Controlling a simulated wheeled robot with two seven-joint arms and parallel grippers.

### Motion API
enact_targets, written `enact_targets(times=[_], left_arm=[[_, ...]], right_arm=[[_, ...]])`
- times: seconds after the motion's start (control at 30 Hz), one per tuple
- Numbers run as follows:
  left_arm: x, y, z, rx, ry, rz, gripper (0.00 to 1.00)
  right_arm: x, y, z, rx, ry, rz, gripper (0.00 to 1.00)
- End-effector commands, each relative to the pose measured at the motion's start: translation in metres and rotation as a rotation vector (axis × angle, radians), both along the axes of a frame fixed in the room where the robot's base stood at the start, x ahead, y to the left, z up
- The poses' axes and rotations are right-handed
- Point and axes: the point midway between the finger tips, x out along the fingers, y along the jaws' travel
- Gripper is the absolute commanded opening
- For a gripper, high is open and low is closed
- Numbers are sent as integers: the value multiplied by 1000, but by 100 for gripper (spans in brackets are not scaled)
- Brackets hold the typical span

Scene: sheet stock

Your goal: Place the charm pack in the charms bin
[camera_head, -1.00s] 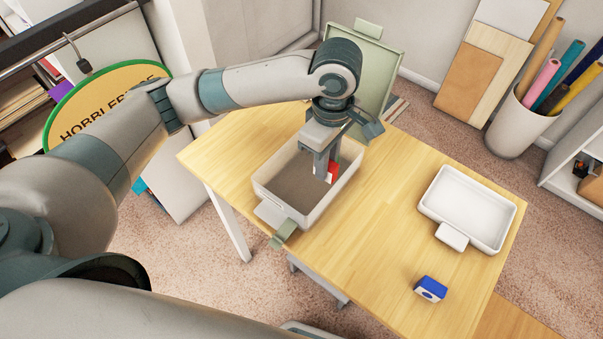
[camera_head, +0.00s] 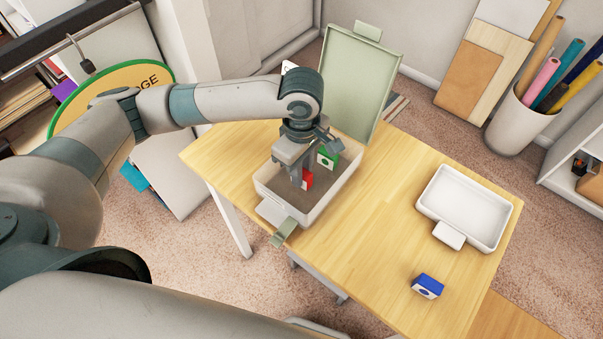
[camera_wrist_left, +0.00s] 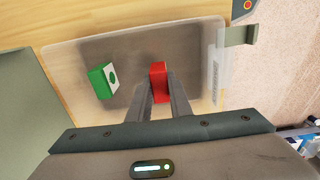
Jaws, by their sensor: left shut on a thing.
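A red pack (camera_head: 307,180) is between the fingers of my left gripper (camera_head: 303,180), which is shut on it. In the left wrist view the red pack (camera_wrist_left: 160,82) sits between the two fingertips (camera_wrist_left: 160,92), over the bin floor. The bin (camera_head: 334,199) is a pale open box with its green lid (camera_head: 358,85) raised at the back. A green pack (camera_head: 327,158) with a white face is inside it, also seen in the left wrist view (camera_wrist_left: 103,82). Whether the red pack touches the floor is unclear. My right gripper is not in view.
A blue and white pack (camera_head: 428,286) lies on the wooden table (camera_head: 385,245) near the front right. An empty white tray (camera_head: 462,208) stands at the right. The table between bin and tray is clear. The raised lid stands behind the gripper.

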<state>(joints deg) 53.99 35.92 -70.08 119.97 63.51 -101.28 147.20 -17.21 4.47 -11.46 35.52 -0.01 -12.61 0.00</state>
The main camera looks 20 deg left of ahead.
Motion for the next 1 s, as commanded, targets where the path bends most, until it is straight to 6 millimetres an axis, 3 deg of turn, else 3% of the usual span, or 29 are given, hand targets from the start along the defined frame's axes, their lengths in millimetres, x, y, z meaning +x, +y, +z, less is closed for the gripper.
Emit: enact_targets(times=[0.2, 0.57, 0.6, 0.67, 1.0], left_arm=[[0, 0, -17, 1, 0, 1, 0], [0, 0, -19, 0, 1, 1, 0], [0, 0, -20, 0, 0, 1, 25], [0, 0, -20, 0, 0, 1, 37], [0, 0, -19, 1, 0, 1, 37]], right_arm=[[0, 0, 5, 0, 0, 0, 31], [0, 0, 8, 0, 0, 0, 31], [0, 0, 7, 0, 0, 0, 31], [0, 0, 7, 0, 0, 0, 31], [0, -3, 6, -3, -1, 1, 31]])
